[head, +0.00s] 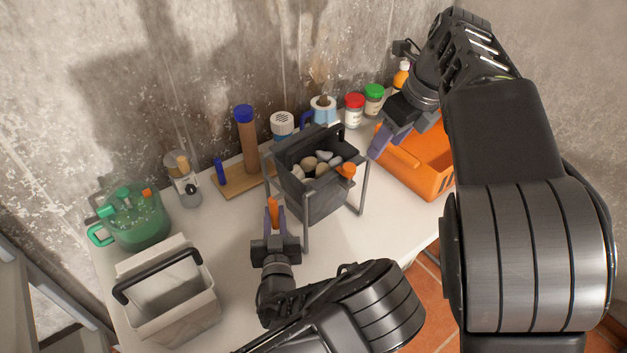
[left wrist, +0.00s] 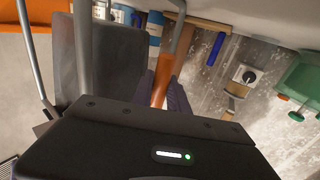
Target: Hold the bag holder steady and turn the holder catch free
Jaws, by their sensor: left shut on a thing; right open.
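The bag holder (head: 306,227), a grey metal frame, stands on the white table with a dark grey bag (head: 316,198) of stones in it. An orange knob (head: 346,170), which looks like the holder catch, sits at the bag's right front top corner. My left gripper (head: 274,222) is shut on an orange grip (head: 273,207) at the holder's left side; the grip also shows between the fingers in the left wrist view (left wrist: 163,72). My right gripper (head: 384,143) is open, right of and behind the knob, apart from it, above an orange bin.
The orange bin (head: 428,174) stands right of the holder. Several jars, a blue-handled mug (head: 322,108) and a wooden board (head: 243,182) with a brown cylinder line the wall. A green jug (head: 140,222) and a pale handled basket (head: 170,300) stand left. Some table front of the holder is clear.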

